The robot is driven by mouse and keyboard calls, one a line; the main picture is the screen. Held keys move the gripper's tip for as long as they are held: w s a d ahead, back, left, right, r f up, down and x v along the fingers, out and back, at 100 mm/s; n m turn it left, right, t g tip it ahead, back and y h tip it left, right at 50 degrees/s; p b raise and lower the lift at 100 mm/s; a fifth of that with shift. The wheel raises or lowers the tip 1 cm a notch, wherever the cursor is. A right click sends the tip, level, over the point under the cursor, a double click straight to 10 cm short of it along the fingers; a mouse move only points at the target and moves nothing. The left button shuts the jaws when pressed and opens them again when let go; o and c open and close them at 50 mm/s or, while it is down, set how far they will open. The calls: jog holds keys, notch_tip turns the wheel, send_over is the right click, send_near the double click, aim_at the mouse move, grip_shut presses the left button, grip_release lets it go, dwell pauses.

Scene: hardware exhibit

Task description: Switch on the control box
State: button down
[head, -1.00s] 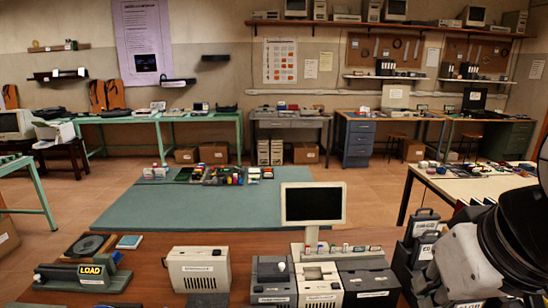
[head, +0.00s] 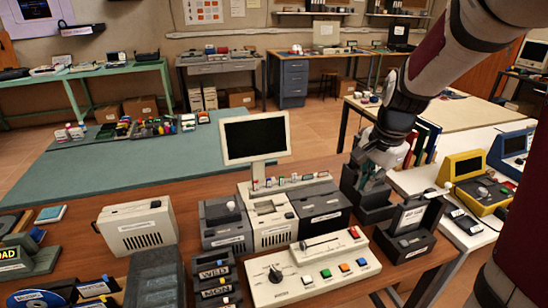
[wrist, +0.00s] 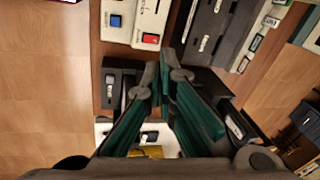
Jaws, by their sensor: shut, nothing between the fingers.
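A cream box with a dial, a slider and coloured buttons (head: 300,282), seemingly the control box, sits near the front of the brown table. A red switch (head: 354,231) is at its far right corner. Its end shows at the top of the wrist view (wrist: 122,34), with the red switch (wrist: 150,39) and a blue button (wrist: 115,21). I cannot tell the switch's position. My gripper (head: 372,185) is above the dark holders, beyond and right of the box. In the wrist view its green-padded fingers (wrist: 164,62) are shut and empty, apart from the box.
Dark holders (head: 405,243) stand right of the box. Grey and cream devices (head: 272,222) and a monitor (head: 256,138) stand behind it. Stacked label blocks (head: 216,283) stand on its left. A yellow device (head: 468,170) is on the white table at right.

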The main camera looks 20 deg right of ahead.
jog(key=w+d+f+m, duration=0.2)
jog(key=d+f, duration=0.1)
jog(key=f, duration=0.3)
send_near(349, 229)
jog(key=x, duration=0.5)
jog(key=shift+s+d+f+b, duration=0.1)
jog(key=shift+d+f+b, duration=0.15)
jog(key=shift+f+b, duration=0.05)
jog(key=w+f+g+b, duration=0.1)
jog(key=g+b, duration=0.1)
jog(key=b, duration=0.1)
jog(key=shift+w+f, duration=0.1)
jog(key=shift+f, duration=0.15)
jog(key=shift+a+f, duration=0.1)
jog(key=shift+a, duration=0.05)
